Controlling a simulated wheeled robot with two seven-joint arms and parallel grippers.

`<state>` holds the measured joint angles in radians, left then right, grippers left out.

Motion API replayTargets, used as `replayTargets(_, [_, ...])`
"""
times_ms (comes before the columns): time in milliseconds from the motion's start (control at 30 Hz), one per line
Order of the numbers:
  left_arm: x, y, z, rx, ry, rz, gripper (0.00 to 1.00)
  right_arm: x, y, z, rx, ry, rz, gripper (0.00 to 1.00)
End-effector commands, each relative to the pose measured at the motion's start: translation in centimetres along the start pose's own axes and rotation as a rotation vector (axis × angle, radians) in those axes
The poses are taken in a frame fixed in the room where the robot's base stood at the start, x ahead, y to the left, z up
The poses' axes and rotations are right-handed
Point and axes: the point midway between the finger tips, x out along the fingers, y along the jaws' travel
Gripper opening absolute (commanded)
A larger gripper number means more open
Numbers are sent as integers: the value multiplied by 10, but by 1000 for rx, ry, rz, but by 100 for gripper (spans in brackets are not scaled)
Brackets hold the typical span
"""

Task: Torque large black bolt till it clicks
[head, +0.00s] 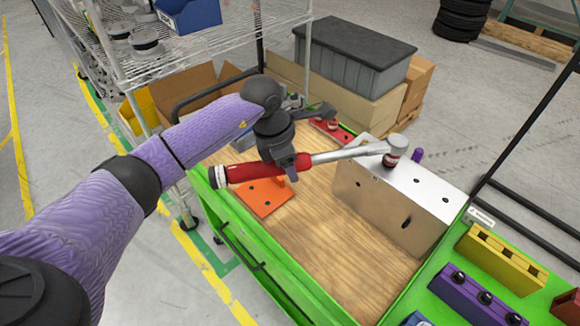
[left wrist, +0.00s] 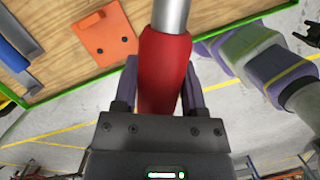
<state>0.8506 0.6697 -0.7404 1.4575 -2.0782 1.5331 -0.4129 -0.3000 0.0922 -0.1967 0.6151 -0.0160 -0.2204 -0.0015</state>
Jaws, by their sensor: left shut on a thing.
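A torque wrench (head: 335,155) with a red handle and silver shaft lies roughly level above the wooden cart top. My left gripper (head: 287,164) is shut on the red handle near the shaft. In the left wrist view the red handle (left wrist: 165,62) sits between the two fingers. The wrench head and its red-banded socket (head: 391,157) are over the top face of a silver metal block (head: 405,210). The large black bolt cannot be made out; the socket may hide it.
An orange plate (head: 265,197) lies on the wood below the wrench. A red fixture (head: 332,130) stands behind. A yellow block (head: 500,258) and a purple block (head: 475,298) are at lower right. A wire shelf (head: 180,45) and a grey bin (head: 352,55) stand behind.

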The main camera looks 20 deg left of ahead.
Motion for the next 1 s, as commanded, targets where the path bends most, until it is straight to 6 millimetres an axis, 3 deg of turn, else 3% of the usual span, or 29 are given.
replayTargets(1000, [1,17,0,67,0,-16,0,20,-2,3,0,-5,-2,59])
